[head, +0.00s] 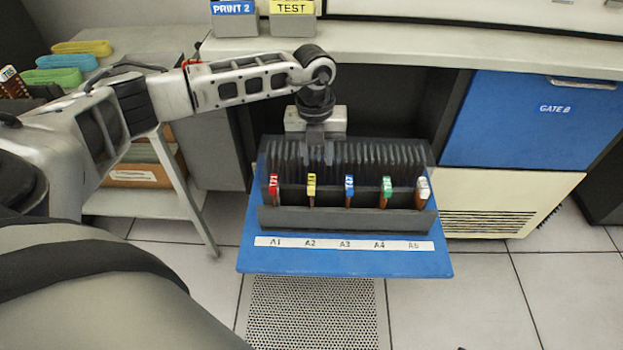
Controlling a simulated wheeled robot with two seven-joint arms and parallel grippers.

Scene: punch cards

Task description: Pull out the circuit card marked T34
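A dark card rack (345,219) sits on a pulled-out blue drawer front. It holds several cards with coloured tabs: red (273,187), yellow (311,184), blue (349,186), green (387,188) and white (423,189). The strip below them (345,245) reads A1 to A5. The marks on the tabs are too small to read, so I cannot tell which card is T34. My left gripper (316,148) points down over the rack's back slots, behind the yellow and blue tabs. Its finger gap is not clear. My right gripper is out of view.
A grey side table at the left holds yellow, green and blue oval items (82,47) and another tabbed card (12,82). A blue panel marked GATE B (555,120) is at the right. A grey counter (430,45) runs above the rack. Floor in front is clear.

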